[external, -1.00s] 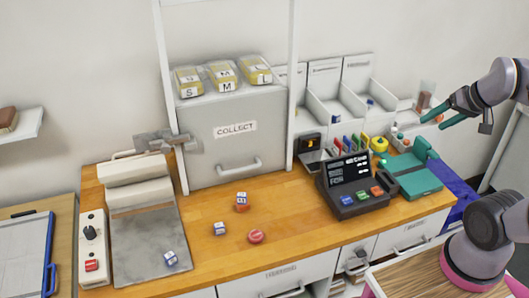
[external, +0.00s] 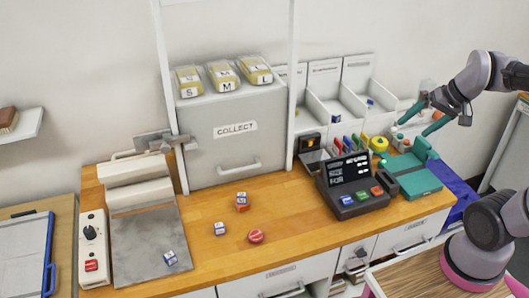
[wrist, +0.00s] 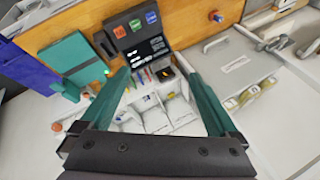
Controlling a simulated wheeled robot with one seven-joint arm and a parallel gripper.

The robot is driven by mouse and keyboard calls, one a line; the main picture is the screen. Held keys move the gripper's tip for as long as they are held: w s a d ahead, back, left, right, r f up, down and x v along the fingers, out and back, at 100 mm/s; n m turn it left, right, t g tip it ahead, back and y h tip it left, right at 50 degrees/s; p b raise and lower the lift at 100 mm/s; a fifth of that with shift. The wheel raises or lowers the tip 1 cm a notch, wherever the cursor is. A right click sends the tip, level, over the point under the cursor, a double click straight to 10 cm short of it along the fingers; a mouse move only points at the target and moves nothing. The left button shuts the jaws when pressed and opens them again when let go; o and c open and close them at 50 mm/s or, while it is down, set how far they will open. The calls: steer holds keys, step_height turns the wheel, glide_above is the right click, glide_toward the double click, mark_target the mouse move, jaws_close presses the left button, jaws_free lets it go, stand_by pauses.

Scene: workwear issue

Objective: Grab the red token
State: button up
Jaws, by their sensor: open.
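A round red token (external: 256,236) lies on the wooden counter (external: 300,222), near its front edge, left of the black keypad terminal. A second red piece (external: 242,208) stands behind it with a white-and-blue cube (external: 242,197) on top; this stack also shows in the wrist view (wrist: 215,16). My gripper (external: 415,127) is open and empty, in the air above the back right of the counter, well right of the tokens. In the wrist view my open fingers (wrist: 160,75) frame the bins and the coloured cards. The front red token is not seen in the wrist view.
The black terminal (external: 350,181) and teal device (external: 414,180) stand between my gripper and the tokens. The grey collect cabinet (external: 228,150) stands behind.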

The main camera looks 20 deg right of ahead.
steer(key=w+a+f+m+g+y, duration=0.2)
steer(key=w+a+f+g+y, duration=0.15)
steer(key=w+a+f, duration=0.5)
steer(key=m+g+y, duration=0.4)
steer(key=m+y, duration=0.2)
steer(key=m, duration=0.3)
glide_toward(256, 235)
steer(key=shift+s+a+f+m+y, duration=0.2)
steer(key=shift+a+f+m+y, duration=0.1)
steer(key=shift+a+f, duration=0.3)
steer(key=shift+x, duration=3.05)
steer(key=shift+w, duration=0.15)
steer(key=c, duration=1.4)
steer(key=shift+r, duration=0.1)
